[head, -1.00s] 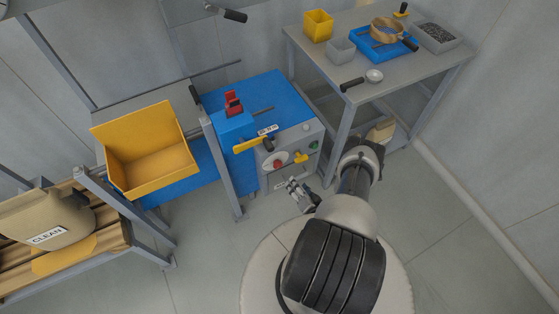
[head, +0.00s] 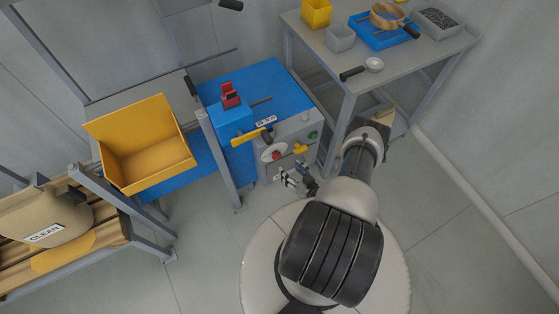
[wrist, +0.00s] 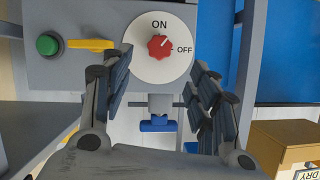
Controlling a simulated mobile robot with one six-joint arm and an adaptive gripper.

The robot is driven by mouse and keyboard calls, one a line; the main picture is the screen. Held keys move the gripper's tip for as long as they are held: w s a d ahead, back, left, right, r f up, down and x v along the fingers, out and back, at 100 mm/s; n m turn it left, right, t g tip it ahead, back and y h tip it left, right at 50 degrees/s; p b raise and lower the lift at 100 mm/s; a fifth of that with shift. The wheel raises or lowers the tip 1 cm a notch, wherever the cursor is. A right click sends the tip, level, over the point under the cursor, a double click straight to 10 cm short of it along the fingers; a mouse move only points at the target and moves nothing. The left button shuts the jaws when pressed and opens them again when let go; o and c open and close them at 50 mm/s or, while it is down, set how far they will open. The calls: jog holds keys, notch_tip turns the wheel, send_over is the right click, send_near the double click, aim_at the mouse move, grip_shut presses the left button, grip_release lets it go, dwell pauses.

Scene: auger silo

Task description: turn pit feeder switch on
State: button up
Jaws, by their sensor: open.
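The red switch knob (wrist: 160,47) sits on a round white dial (wrist: 142,62) marked ON at the top and OFF at the right. Its pale mark leans up and right, between the two words. The knob also shows in the head view (head: 276,155), on the grey front panel of the blue machine. My gripper (wrist: 163,70) is open and empty, with one finger on each side of the dial's lower part. The fingers look apart from the knob; the remaining gap cannot be told. In the head view my gripper (head: 287,177) is just below and right of the dial.
A green button (wrist: 47,44) and a yellow lever (wrist: 92,44) are left of the dial in the wrist view. A blue-handled valve (wrist: 157,125) hangs below. A cardboard box (wrist: 285,145) stands lower right. A grey table (head: 385,60) stands at the right in the head view.

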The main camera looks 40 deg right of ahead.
aim_at(278, 158)
jog(key=b+x, duration=0.3)
jog(key=x, duration=0.7)
jog(key=c, duration=1.1)
jog(key=shift+o, duration=0.2)
jog(key=shift+a+r, duration=0.1)
jog(key=shift+a+n+h+p, duration=0.1)
jog(key=shift+n+h+p, duration=0.6)
jog(key=shift+n, duration=0.4)
jog(key=shift+n+g+h, duration=0.3)
jog(key=shift+n+h, duration=0.7)
jog(key=shift+n, duration=0.4)
